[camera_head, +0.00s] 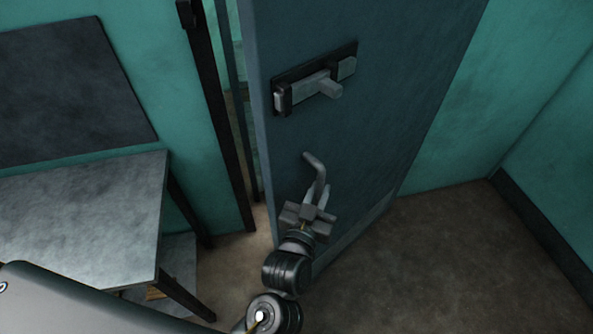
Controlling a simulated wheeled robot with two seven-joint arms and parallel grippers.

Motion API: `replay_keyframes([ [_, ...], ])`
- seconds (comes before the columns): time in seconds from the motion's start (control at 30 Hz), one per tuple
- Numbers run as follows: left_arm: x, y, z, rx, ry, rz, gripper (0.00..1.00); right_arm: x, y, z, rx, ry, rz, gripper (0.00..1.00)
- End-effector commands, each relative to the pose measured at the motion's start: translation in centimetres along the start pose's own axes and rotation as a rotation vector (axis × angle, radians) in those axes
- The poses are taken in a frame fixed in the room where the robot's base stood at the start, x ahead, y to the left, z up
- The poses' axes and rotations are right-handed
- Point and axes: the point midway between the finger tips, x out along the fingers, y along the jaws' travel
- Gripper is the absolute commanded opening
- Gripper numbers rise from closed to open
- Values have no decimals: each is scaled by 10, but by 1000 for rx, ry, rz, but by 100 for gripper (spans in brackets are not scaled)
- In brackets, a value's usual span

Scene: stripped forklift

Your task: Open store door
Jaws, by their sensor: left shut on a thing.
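The store door (375,110) is dark blue-grey and stands ajar, with a narrow gap between its left edge and the dark frame (220,105). A slide bolt (316,80) is fixed on its upper part. Below the bolt is a bent grey door handle (315,166). My left gripper (318,197) is shut on the lower part of the handle, in front of the door. Its fingers hide part of the handle. My right gripper is not in view.
A grey metal table (85,215) with dark legs stands on the left, near the door frame. A dark panel (70,90) hangs on the teal wall above it. The brown floor (440,260) to the right is clear up to the teal wall (550,110).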

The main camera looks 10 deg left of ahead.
Motion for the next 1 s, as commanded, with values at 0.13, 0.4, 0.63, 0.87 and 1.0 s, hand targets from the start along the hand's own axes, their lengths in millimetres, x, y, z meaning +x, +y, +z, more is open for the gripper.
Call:
replay_keyframes([
  [0.13, -9, 13, -2, -2, 2, -14, 0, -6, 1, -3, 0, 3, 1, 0],
  [0.4, -14, 21, -2, 1, 5, -24, 0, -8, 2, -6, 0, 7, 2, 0],
  [0.63, -14, 22, -1, 0, 5, -22, 0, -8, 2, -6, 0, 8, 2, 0],
  [0.87, -14, 22, -1, 0, 4, -21, 35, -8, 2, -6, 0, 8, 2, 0],
  [1.0, -14, 22, 0, 0, 3, -22, 35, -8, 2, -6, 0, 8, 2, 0],
])
